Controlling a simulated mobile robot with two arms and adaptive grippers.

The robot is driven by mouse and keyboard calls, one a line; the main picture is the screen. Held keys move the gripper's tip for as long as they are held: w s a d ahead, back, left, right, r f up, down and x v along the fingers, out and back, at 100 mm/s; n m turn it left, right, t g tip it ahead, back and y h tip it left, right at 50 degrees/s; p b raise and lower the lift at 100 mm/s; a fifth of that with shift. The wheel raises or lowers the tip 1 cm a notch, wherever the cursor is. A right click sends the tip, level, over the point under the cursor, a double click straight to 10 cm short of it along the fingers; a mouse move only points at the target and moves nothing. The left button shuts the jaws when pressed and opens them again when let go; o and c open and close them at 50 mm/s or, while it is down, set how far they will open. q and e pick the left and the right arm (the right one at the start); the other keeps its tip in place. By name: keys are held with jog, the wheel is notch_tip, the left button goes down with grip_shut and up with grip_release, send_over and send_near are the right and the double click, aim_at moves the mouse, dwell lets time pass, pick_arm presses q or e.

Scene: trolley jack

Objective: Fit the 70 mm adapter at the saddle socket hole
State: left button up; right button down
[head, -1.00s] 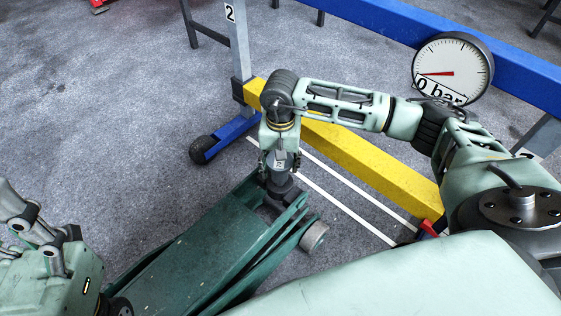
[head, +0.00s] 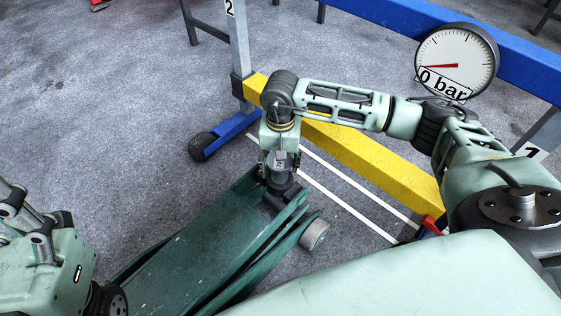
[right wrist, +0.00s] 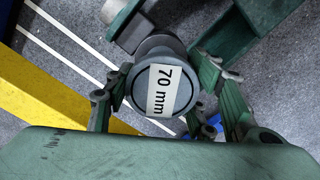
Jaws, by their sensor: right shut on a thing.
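The 70 mm adapter (right wrist: 180,99) is a grey round piece with a white label reading "70 mm" on its top, seen in the right wrist view. My right gripper (head: 279,168) is shut on it, one finger on each side, over the far end of the green trolley jack (head: 190,250). A dark round part, apparently the saddle (right wrist: 160,42), shows just beyond the adapter in the right wrist view. The socket hole is hidden, and I cannot tell whether the adapter is seated or held above it. Of my left arm, only the part at the lower left shows; its fingers are out of view.
A yellow beam (head: 350,150) of the blue press frame runs just behind the jack. A round gauge (head: 457,62) reading "0 bar" is at the upper right. A black caster (head: 202,147) stands left of the beam. The floor to the left is open.

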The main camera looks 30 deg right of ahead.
jog(key=c, duration=0.9)
grip_release()
jog(key=shift+r, duration=0.1)
jog(key=shift+c, duration=0.2)
jog(key=shift+o, duration=1.2)
jog(key=shift+s, duration=0.1)
notch_tip(320, 180, up, 12)
